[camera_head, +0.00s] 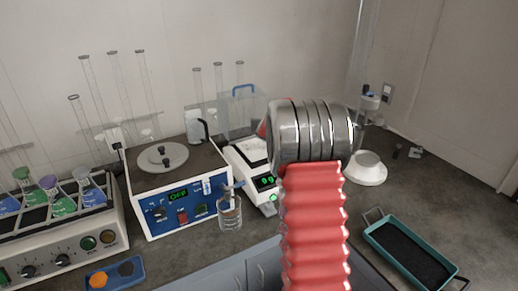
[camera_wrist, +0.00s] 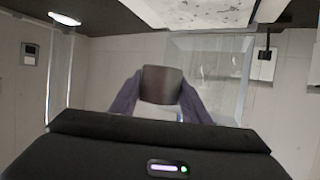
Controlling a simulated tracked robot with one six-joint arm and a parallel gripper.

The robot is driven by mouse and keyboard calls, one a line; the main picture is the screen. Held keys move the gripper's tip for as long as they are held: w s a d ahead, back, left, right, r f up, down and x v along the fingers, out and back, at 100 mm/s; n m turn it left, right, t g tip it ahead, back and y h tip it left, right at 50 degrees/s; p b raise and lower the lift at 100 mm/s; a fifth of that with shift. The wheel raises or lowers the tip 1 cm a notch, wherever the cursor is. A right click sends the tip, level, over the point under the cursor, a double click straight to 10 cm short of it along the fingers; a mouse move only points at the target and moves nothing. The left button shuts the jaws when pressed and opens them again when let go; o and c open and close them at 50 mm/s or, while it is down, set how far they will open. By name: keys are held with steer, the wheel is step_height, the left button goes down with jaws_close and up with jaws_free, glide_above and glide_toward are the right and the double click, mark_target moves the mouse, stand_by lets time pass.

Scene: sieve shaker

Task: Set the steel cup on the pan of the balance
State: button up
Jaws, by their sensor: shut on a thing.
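The steel cup (camera_wrist: 161,84) shows in the wrist view as a dark, smooth, brownish-grey shape. My gripper (camera_wrist: 160,92) is shut on it, with one purplish finger on each side. In the head view my red, ribbed arm and its metal wrist hide both the gripper and the cup. The balance (camera_head: 268,196) is a white device with a lit green display, standing on the counter just left of my wrist. How far the cup is from the pan cannot be told.
A blue-fronted control box (camera_head: 185,212) stands left of the balance, with a glass beaker (camera_head: 230,214) at its front right. A clear box (camera_head: 238,112) and tall cylinders stand behind. A white round-based device (camera_head: 367,170) and a teal tray (camera_head: 408,254) lie to the right.

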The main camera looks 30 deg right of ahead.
steer(key=shift+n+t+y, duration=0.6)
steer(key=shift+n+y, duration=0.1)
steer(key=shift+n, duration=0.1)
steer(key=shift+w+a+r, duration=0.25)
steer(key=shift+w+a, duration=0.1)
steer(key=shift+w, duration=0.2)
steer(key=shift+w+a+r, duration=0.25)
steer(key=shift+w+a, duration=0.1)
steer(key=shift+w, duration=0.25)
steer(key=shift+w+a+r, duration=0.25)
steer(key=shift+w+a, duration=0.1)
steer(key=shift+w, duration=0.2)
steer(key=shift+w+a, duration=0.1)
steer(key=shift+a+f, duration=0.15)
steer(key=shift+f, duration=0.35)
steer(key=shift+f, duration=0.15)
glide_above(259, 147)
steer(key=shift+f, duration=3)
steer(key=shift+f, duration=0.1)
steer(key=shift+f, duration=1.8)
